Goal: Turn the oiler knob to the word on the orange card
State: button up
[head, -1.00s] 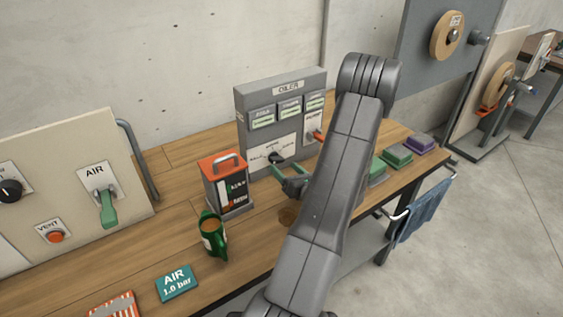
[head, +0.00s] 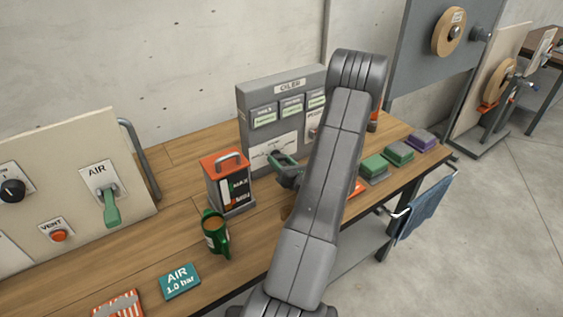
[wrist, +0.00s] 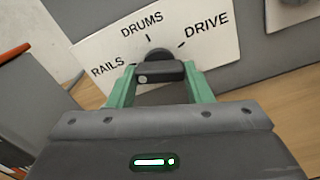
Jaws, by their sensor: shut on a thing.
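The oiler (head: 275,92) is a grey panel at the back of the bench. Its knob (wrist: 158,58) is dark, on a white dial plate (wrist: 104,48) lettered RAILS, DRUMS and DRIVE, left to right. My gripper (wrist: 160,72) has its green fingers on either side of the knob's bar and is shut on it. In the head view my gripper (head: 284,160) is at the dial and hides the knob. I cannot tell which word the knob points to. A small orange patch (head: 358,187) beside my arm may be the orange card; no word on it is readable.
A teal AIR 1.0 bar card (head: 179,282) lies in front. Green boxes (head: 373,167) and a purple box (head: 425,139) are to the right. The AIR panel (head: 75,175) stands left.

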jog(key=m, duration=0.6)
jog(key=shift+r+m, duration=0.1)
jog(key=shift+m, duration=0.3)
jog(key=m+p, duration=0.1)
jog(key=m, duration=0.2)
jog(key=shift+m+p, duration=0.55)
jog(key=shift+m, duration=1.55)
jog(key=o, duration=1)
jog(key=shift+s, duration=0.1)
